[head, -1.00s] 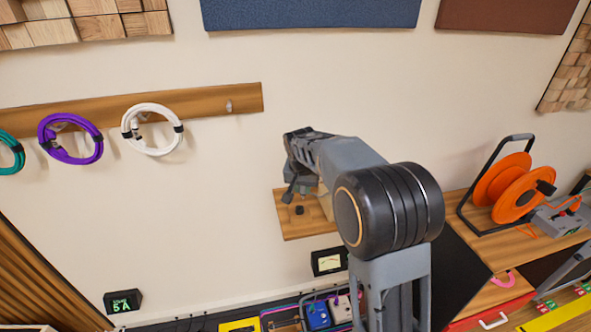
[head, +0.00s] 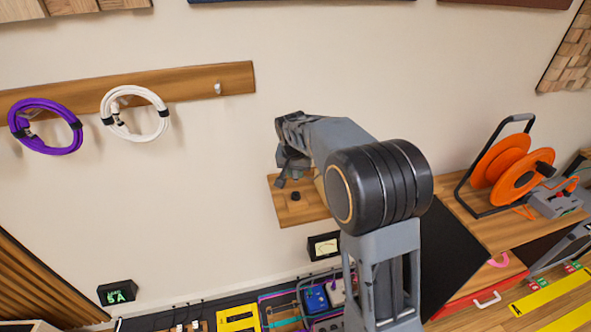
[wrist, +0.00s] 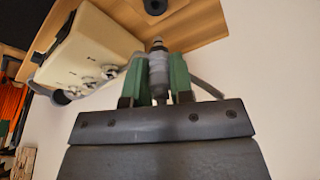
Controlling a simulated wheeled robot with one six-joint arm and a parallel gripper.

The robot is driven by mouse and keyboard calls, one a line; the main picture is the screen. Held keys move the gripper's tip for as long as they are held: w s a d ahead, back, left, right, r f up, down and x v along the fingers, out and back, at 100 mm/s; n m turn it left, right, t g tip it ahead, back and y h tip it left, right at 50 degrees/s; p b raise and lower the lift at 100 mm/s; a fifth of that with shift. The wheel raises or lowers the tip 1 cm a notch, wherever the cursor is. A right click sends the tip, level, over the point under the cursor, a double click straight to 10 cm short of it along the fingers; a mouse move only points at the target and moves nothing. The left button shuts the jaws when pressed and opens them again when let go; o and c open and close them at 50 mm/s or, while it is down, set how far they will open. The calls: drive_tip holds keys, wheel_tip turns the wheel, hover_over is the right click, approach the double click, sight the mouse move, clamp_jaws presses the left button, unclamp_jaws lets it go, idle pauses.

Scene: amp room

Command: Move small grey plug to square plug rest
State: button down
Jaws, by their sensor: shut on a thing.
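My gripper (head: 282,178) is at the wooden wall shelf (head: 300,212) in the head view, at its upper left part. In the wrist view its green jaws (wrist: 158,85) are closed on the small grey plug (wrist: 158,68). The plug's metal tip points toward the wooden shelf (wrist: 200,22), and a grey cable shows beside the jaws. Whether the tip touches the shelf cannot be told. A small black block (head: 295,196) sits on the shelf near my gripper; a dark square piece (wrist: 155,6) also shows on the wood in the wrist view. I cannot tell whether either is the square plug rest.
A cream box (wrist: 85,50) with several sockets or knobs is close beside the jaws. A meter (head: 324,246) is below the shelf. Coiled cables (head: 135,112) hang on a rail at the left. An orange cable reel (head: 500,170) stands at the right.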

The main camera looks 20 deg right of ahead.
sight(296, 192)
drive_tip(key=shift+s+f+b, duration=0.1)
drive_tip(key=shift+f+b, duration=1.95)
drive_tip(key=shift+f, duration=1.1)
drive_tip(key=c, duration=0.9)
unclamp_jaws()
drive_tip(key=b+v, duration=0.1)
drive_tip(key=v, duration=1.3)
drive_tip(key=shift+a, duration=0.1)
